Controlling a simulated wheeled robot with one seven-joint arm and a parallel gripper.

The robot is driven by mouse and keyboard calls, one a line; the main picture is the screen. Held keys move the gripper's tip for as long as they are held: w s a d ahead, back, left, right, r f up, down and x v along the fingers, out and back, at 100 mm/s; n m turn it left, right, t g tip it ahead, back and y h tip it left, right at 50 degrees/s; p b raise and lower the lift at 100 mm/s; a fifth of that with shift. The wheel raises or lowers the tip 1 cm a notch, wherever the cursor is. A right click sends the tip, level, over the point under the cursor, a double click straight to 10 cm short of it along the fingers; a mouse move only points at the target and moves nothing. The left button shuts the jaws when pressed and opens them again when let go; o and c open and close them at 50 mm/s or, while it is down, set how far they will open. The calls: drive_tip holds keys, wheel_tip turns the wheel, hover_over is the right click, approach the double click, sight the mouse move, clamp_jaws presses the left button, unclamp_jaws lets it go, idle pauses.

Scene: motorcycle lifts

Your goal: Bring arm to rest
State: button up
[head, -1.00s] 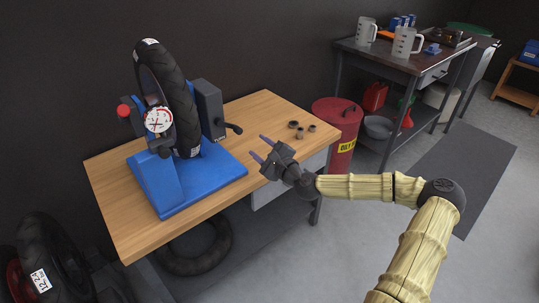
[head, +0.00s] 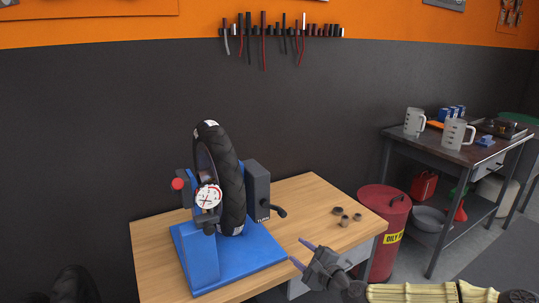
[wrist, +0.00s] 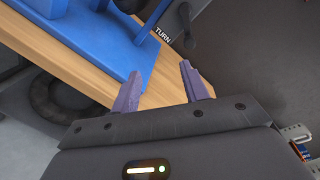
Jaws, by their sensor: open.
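My gripper (head: 305,254) is open and empty in the head view, in front of the right part of the wooden workbench. Its two purple fingers point left toward the bench. In the wrist view the spread fingers (wrist: 160,85) show with nothing between them, and the bench edge lies beyond. My arm reaches in from the lower right of the head view and is partly cut off by the frame.
A metal table (head: 400,143) with measuring jugs (head: 457,133) is farther right.

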drive_tip(key=s+a+f+n+g, duration=0.7)
drive_tip(key=s+f+n, duration=0.1)
drive_tip(key=f, duration=0.1)
drive_tip(key=s+d+n+g+h, duration=0.45)
drive_tip(key=s+n+h, duration=0.2)
drive_tip(key=s, duration=0.25)
drive_tip(key=s+d+r+n+h, duration=0.3)
drive_tip(key=s+d+r+n, duration=0.25)
drive_tip(key=s+r, duration=0.45)
wheel_tip(320, 180, up, 21)
drive_tip(key=w+m+p, duration=0.1)
drive_tip(key=p, duration=1.9)
drive_tip(key=shift+d, duration=0.2)
drive_tip(key=shift+w+f+y, duration=0.1)
drive_tip(key=shift+y, duration=0.15)
